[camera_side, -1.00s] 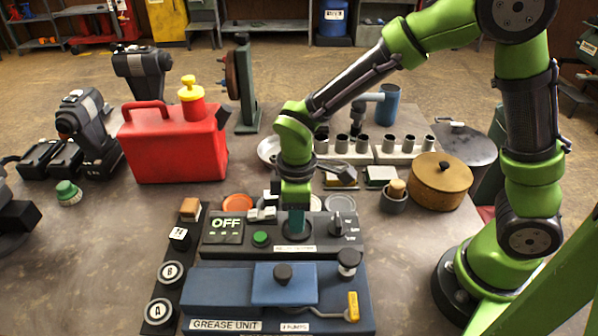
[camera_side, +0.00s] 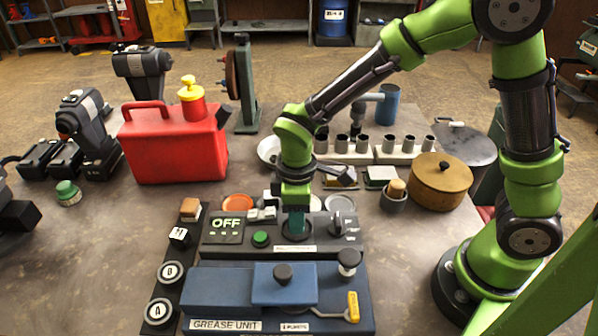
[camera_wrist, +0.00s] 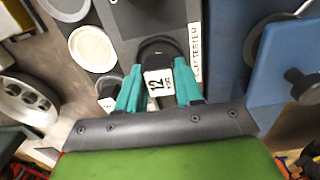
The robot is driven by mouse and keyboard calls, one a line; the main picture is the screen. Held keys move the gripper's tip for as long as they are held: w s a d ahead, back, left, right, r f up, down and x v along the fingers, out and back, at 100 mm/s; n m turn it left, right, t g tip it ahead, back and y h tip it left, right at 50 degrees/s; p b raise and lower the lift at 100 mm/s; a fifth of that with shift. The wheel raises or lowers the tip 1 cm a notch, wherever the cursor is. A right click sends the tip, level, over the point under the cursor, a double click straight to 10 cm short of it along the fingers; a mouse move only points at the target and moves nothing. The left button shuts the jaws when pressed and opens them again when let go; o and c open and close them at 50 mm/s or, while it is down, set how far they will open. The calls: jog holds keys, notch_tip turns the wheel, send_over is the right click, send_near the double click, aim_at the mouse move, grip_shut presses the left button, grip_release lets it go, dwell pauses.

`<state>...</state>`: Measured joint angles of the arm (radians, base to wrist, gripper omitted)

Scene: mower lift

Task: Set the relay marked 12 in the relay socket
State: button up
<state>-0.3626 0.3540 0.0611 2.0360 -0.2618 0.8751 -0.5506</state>
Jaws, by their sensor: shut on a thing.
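My gripper (camera_wrist: 158,85) has teal fingers closed on the sides of the relay (camera_wrist: 158,83), a small block with a white label reading 12. The relay is hidden there behind the fingers. A dark rounded shape lies just beyond the relay in the wrist view. The socket is not clearly visible, and I cannot tell whether the relay is seated in it.
A green button (camera_side: 261,239) and a knob (camera_side: 337,222) flank my gripper on the panel. The blue grease unit (camera_side: 225,282) stands in front. A red can (camera_side: 172,150) stands behind left, and a brown pot (camera_side: 440,182) right.

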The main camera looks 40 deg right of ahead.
jog(key=shift+f, duration=0.4)
jog(key=o, duration=0.7)
jog(key=shift+o, duration=0.2)
notch_tip(320, 180, up, 11)
dwell(0.5)
jog(key=shift+r, duration=0.2)
notch_tip(320, 180, up, 8)
jog(key=shift+r, duration=0.2)
dwell(2.0)
jog(key=shift+d, duration=0.15)
